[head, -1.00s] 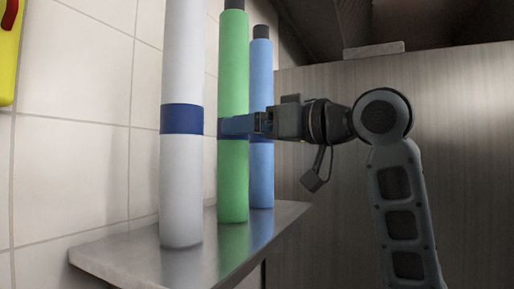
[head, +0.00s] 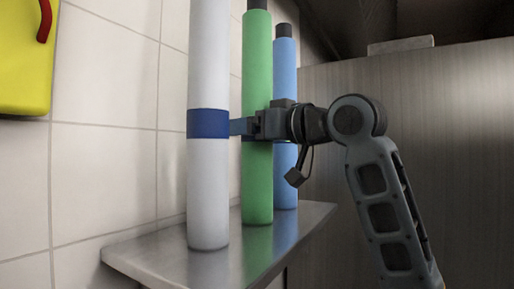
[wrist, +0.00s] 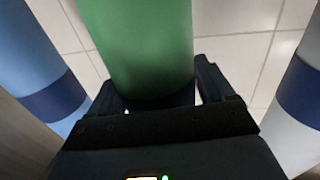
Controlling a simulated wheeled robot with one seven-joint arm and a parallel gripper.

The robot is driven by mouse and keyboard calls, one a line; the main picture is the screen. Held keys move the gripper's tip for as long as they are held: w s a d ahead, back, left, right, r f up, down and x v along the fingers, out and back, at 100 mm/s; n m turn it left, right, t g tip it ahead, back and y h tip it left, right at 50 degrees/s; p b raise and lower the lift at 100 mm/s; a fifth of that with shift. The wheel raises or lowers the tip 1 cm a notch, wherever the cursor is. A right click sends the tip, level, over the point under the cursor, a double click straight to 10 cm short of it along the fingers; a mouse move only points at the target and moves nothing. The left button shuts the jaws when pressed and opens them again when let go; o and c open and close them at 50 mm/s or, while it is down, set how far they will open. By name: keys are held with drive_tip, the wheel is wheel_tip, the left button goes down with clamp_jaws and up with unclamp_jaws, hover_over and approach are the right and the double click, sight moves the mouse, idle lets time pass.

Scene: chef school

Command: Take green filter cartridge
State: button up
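The green filter cartridge (head: 257,70) stands upright on a metal shelf, between a white cartridge (head: 208,200) and a blue one (head: 285,75). My gripper (head: 246,126) is at the green cartridge's mid-height, at its band, and covers part of it in the head view. In the wrist view the green cartridge (wrist: 140,45) lies between my two fingers (wrist: 160,90). Small light gaps show beside it, so the fingers look open around it, not closed on it. The gripper body hides its lower part there.
The white cartridge (wrist: 298,110) and the blue cartridge (wrist: 40,70) stand close on either side of my gripper in the wrist view. The metal shelf (head: 150,258) is against a tiled wall (head: 105,150). A yellow object (head: 22,70) hangs at left.

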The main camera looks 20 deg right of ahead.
clamp_jaws()
drive_tip(key=shift+r, duration=0.1)
idle(0.5)
